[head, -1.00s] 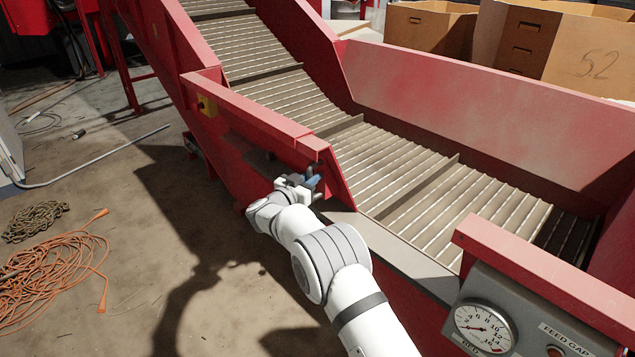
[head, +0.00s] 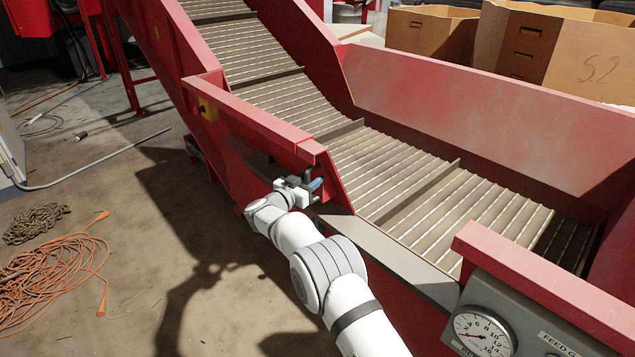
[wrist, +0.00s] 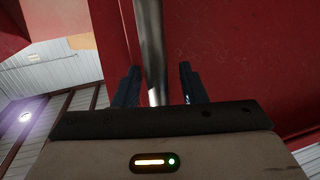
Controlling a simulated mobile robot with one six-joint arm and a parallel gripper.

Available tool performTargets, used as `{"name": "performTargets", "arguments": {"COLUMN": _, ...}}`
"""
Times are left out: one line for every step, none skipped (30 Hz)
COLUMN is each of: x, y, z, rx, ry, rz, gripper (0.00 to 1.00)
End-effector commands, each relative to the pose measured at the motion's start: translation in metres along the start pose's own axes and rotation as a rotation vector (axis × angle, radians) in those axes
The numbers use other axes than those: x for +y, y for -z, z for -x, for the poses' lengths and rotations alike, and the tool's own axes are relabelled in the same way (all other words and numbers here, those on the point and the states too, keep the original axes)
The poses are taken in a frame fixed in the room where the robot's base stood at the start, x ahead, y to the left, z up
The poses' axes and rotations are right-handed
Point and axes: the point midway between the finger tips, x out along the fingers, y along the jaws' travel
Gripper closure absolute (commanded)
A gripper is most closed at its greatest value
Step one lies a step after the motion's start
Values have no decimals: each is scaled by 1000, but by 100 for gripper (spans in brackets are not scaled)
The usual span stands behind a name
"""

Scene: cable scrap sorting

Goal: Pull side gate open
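The side gate seems to be the short red panel (head: 336,190) at the end of the conveyor's near side wall, where the wall stops at a gap. My gripper (head: 312,186) is at its outer face. In the wrist view a shiny metal bar (wrist: 152,50), apparently the gate's handle, runs between the two dark fingers of my gripper (wrist: 157,88). The fingers stand apart on either side of the bar, with clear space at the right finger. The red face behind fills much of that view. The bar's ends and any finger contact are hidden.
The ribbed conveyor belt (head: 400,165) lies beyond the wall. A control box with a dial (head: 483,331) stands at the lower right. An orange cable (head: 50,280) and a chain (head: 36,222) lie on the floor at left.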

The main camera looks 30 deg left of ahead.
Motion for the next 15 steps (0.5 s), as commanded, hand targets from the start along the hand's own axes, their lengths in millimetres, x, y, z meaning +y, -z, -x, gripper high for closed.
{"name": "performTargets", "arguments": {"x": 0, "y": 0, "z": 1, "rx": 0, "ry": 1, "rz": 0, "gripper": 62}}
{"name": "performTargets", "arguments": {"x": 0, "y": 0, "z": 1, "rx": 0, "ry": 1, "rz": 0, "gripper": 62}}
{"name": "performTargets", "arguments": {"x": -1, "y": 0, "z": 1, "rx": 0, "ry": 2, "rz": 0, "gripper": 62}}
{"name": "performTargets", "arguments": {"x": -1, "y": 0, "z": 2, "rx": 0, "ry": 2, "rz": 0, "gripper": 62}}
{"name": "performTargets", "arguments": {"x": -1, "y": 0, "z": 3, "rx": -1, "ry": 2, "rz": 0, "gripper": 62}}
{"name": "performTargets", "arguments": {"x": -1, "y": 0, "z": 6, "rx": -1, "ry": 3, "rz": 1, "gripper": 62}}
{"name": "performTargets", "arguments": {"x": -1, "y": 1, "z": 8, "rx": -1, "ry": 3, "rz": 2, "gripper": 62}}
{"name": "performTargets", "arguments": {"x": -2, "y": 1, "z": 12, "rx": -1, "ry": 4, "rz": 2, "gripper": 62}}
{"name": "performTargets", "arguments": {"x": -2, "y": 2, "z": 18, "rx": -2, "ry": 4, "rz": 3, "gripper": 62}}
{"name": "performTargets", "arguments": {"x": -2, "y": 2, "z": 23, "rx": -1, "ry": 4, "rz": 2, "gripper": 62}}
{"name": "performTargets", "arguments": {"x": -1, "y": 3, "z": 29, "rx": -1, "ry": 4, "rz": 2, "gripper": 62}}
{"name": "performTargets", "arguments": {"x": -2, "y": 3, "z": 36, "rx": -1, "ry": 5, "rz": 3, "gripper": 62}}
{"name": "performTargets", "arguments": {"x": -1, "y": 2, "z": 42, "rx": -2, "ry": 5, "rz": 3, "gripper": 62}}
{"name": "performTargets", "arguments": {"x": -1, "y": 2, "z": 47, "rx": -1, "ry": 4, "rz": 2, "gripper": 62}}
{"name": "performTargets", "arguments": {"x": -1, "y": 2, "z": 54, "rx": -1, "ry": 4, "rz": 3, "gripper": 62}}
